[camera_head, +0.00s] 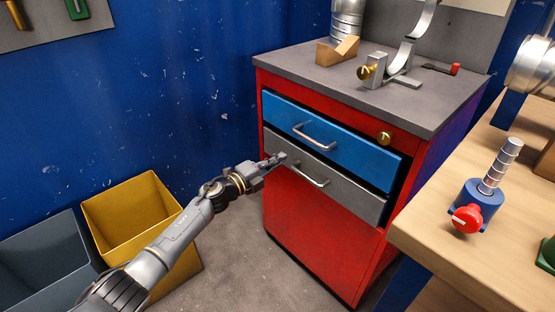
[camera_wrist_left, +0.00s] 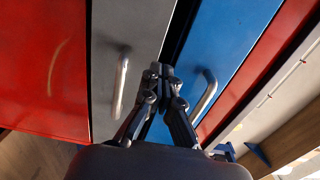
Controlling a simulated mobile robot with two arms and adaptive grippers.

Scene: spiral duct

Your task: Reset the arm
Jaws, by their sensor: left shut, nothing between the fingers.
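My left arm comes in from the lower left in the head view. Its gripper (camera_head: 275,160) is in front of the red cabinet (camera_head: 315,230), near the grey drawer (camera_head: 345,184) and its handle. In the left wrist view the gripper (camera_wrist_left: 161,72) has its fingertips together with nothing between them. There the grey drawer's handle (camera_wrist_left: 119,85) is left of the fingers and the blue drawer's handle (camera_wrist_left: 204,96) is right of them. The blue drawer (camera_head: 350,145) sits above the grey one. I cannot tell whether the fingers touch the drawer front. My right gripper is not in view.
A yellow bin (camera_head: 130,215) and a grey bin (camera_head: 45,260) stand at the left by the blue wall. A wooden workbench (camera_head: 430,230) with a blue device and red knob (camera_head: 467,218) is at right. Metal tools stand on the cabinet top (camera_head: 330,75).

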